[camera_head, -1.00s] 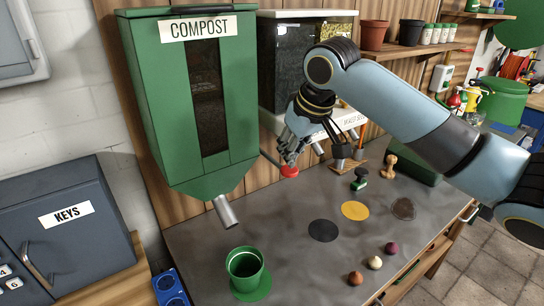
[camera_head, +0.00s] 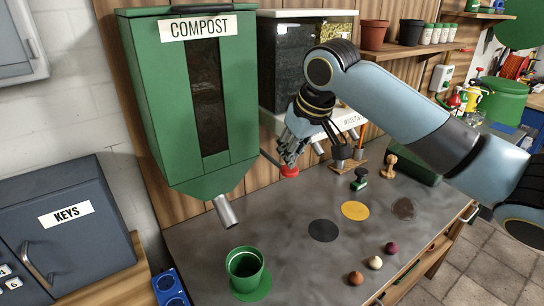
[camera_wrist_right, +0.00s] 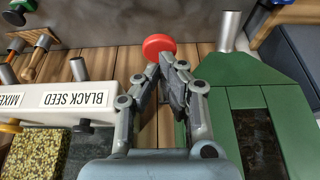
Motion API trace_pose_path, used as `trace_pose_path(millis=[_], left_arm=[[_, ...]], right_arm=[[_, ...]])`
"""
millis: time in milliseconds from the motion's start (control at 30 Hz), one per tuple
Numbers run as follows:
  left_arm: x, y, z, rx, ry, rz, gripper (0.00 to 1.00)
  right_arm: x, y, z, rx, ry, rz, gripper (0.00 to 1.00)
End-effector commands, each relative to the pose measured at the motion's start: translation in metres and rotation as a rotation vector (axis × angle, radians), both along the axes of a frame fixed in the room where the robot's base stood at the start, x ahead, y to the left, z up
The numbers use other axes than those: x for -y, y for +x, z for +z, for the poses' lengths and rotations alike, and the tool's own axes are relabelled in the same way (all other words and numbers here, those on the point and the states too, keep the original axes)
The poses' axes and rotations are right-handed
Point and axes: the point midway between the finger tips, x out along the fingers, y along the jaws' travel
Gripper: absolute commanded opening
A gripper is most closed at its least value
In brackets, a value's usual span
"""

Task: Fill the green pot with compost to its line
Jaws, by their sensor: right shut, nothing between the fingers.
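The green pot (camera_head: 245,270) stands upright on a green disc (camera_head: 264,288) on the grey bench. Its inside looks dark and green; I cannot make out a line or any compost in it. The green compost hopper (camera_head: 165,110) hangs on the wall, its metal spout (camera_head: 226,211) above and left of the pot. A red knob (camera_head: 289,171) sits on a lever beside the hopper. My right gripper (camera_head: 287,155) is shut and empty, its fingertips at the red knob. In the right wrist view the fingertips (camera_wrist_right: 168,62) are just by the knob (camera_wrist_right: 159,46). My left gripper is out of view.
A seed dispenser (camera_head: 350,119) stands right of the hopper. Stamps (camera_head: 389,166) stand behind. A keys cabinet (camera_head: 70,240) is at left.

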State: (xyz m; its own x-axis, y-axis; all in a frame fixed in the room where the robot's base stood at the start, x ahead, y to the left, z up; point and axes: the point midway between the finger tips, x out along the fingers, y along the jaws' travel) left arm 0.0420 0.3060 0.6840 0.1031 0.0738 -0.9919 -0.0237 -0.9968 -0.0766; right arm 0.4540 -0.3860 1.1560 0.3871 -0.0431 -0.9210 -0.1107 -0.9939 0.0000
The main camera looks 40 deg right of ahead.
Motion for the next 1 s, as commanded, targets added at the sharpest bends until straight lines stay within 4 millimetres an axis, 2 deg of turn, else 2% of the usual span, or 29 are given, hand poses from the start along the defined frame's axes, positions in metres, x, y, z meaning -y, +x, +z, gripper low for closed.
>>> trace_pose_path(millis=[1000], left_arm=[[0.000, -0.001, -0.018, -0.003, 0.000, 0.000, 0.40]], right_arm=[[0.000, -0.001, -0.054, -0.003, 0.001, -0.001, 0.00]])
